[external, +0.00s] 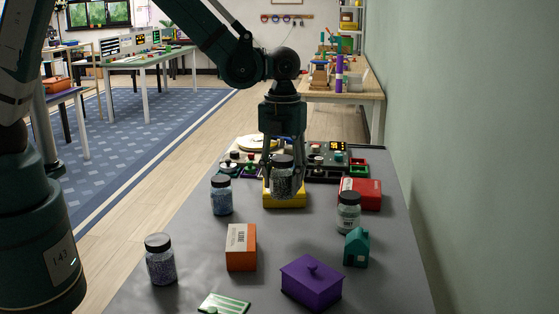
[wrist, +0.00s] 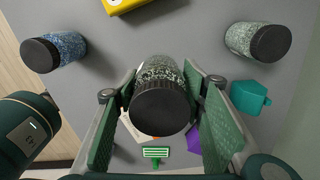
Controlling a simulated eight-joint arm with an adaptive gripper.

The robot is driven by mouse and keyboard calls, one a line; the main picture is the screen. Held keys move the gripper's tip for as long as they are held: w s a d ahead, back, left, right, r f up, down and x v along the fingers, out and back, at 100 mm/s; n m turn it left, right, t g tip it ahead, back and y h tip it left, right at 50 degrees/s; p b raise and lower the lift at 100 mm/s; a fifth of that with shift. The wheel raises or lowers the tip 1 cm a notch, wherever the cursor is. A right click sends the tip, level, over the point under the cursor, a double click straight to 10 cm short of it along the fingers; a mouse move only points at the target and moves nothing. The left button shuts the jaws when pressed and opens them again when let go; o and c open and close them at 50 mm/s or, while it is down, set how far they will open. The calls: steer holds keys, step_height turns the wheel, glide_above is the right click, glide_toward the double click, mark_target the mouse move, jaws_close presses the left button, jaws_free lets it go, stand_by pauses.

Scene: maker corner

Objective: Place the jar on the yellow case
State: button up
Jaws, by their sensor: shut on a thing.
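My gripper (external: 282,184) is shut on a dark-lidded jar (external: 284,172) with speckled grey-green contents. The jar also shows upright between the fingers in the wrist view (wrist: 161,98), held above the grey table. The yellow case (external: 286,203) lies on the table and is partly hidden behind the jar and fingers in the external view. In the wrist view the yellow case (wrist: 125,5) is cut off at the top edge, apart from the jar in the picture.
A blue-filled jar (external: 221,198) stands left and a pale green jar (external: 348,213) right. A red case (external: 366,192), orange box (external: 240,248), purple lidded box (external: 311,284), teal house (external: 356,248) and another jar (external: 161,262) are around. Control panels (external: 325,160) stand behind.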

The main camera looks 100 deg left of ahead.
steer(key=s+a+r+p, duration=0.1)
steer(key=a+r+p, duration=0.1)
steer(key=a, duration=0.7)
steer(key=s+a+r+p, duration=0.1)
steer(key=a+r+p, duration=0.2)
steer(key=a, duration=0.5)
steer(key=shift+a+n, duration=0.3)
steer(key=shift+a, duration=0.05)
steer(key=shift+f+b, duration=0.3)
steer(key=shift+f, duration=2.75)
steer(key=shift+f, duration=0.1)
steer(key=shift+f, duration=1.8)
steer(key=shift+f+b, duration=0.15)
steer(key=shift+b, duration=0.2)
steer(key=o, duration=1.1)
